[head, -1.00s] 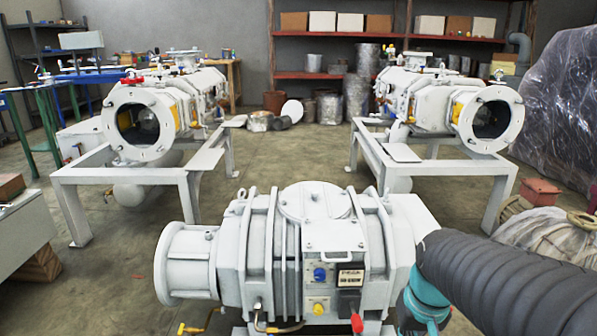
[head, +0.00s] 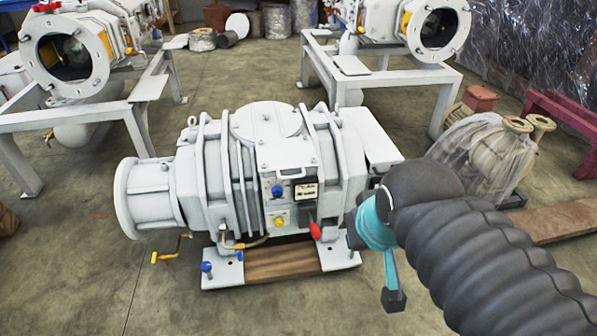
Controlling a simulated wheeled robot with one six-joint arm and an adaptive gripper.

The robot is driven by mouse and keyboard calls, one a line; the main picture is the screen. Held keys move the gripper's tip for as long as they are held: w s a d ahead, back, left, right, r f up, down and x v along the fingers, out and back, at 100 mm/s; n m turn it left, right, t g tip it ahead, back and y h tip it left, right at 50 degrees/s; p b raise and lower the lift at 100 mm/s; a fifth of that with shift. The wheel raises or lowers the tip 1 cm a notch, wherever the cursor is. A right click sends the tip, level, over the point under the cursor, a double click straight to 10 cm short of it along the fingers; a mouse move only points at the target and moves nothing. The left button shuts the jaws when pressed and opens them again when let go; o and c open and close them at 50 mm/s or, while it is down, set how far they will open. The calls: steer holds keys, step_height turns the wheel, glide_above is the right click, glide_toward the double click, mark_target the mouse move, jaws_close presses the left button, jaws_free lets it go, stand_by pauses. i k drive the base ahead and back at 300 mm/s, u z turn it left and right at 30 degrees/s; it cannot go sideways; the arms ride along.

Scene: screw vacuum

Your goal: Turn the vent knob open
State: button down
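The white pump (head: 265,180) stands low in the middle of the head view. Its front panel carries a blue knob (head: 277,192), a yellow knob (head: 280,222) and a red-tipped handle (head: 315,231). Another blue knob (head: 206,268) is at the left foot, and a yellow-handled valve (head: 170,248) sticks out at the lower left. No readable label tells which is the vent knob. My arm comes in from the lower right, with a teal joint beside the pump's right end. A dark block (head: 393,300) hangs below that joint; no gripper fingers can be made out.
The pump rests on a wooden block (head: 265,263) between metal feet. Two framed machines (head: 70,55) (head: 437,30) stand behind. A plastic-wrapped part (head: 490,150) and a wooden plank (head: 560,222) lie at right.

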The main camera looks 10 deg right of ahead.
mark_target(279, 222)
steer(key=u, duration=0.8)
steer(key=i, duration=0.35)
steer(key=z, duration=1.4)
steer(key=k, duration=0.6)
steer(key=u, duration=0.1)
